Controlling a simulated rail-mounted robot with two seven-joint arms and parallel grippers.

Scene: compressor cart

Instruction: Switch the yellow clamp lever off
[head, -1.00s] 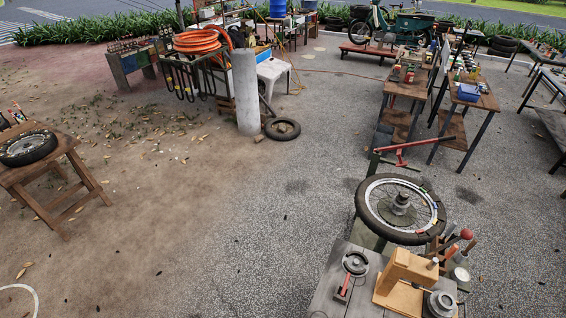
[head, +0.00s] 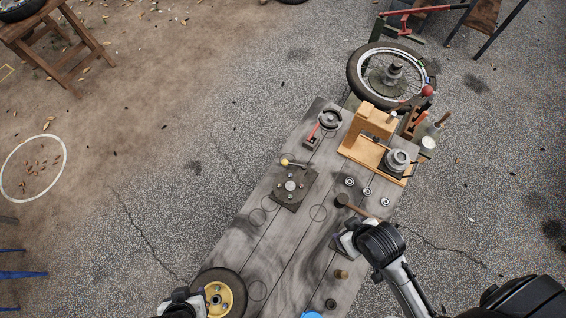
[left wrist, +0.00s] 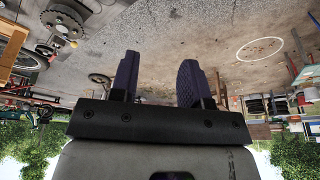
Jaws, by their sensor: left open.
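The yellow-knobbed clamp lever (head: 286,162) sticks out at the far edge of a dark square plate (head: 279,194) on the grey plank table. Its knob lies to the left; the round centre of the clamp sits on the plate. My left gripper (head: 196,300) is at the bottom of the head view, beside a yellow-hubbed wheel and well short of the lever. In the left wrist view its two purple fingers (left wrist: 158,62) are apart with nothing between them. My right gripper (head: 344,242) is over the table, right of the plate; its finger gap is unclear.
The yellow-hubbed wheel (head: 237,290) lies at the table's near left. A wooden-handled hammer (head: 356,207) is near my right gripper. Several small rings, a wooden fixture (head: 364,147) and a red-handled tool (head: 312,133) stand farther back.

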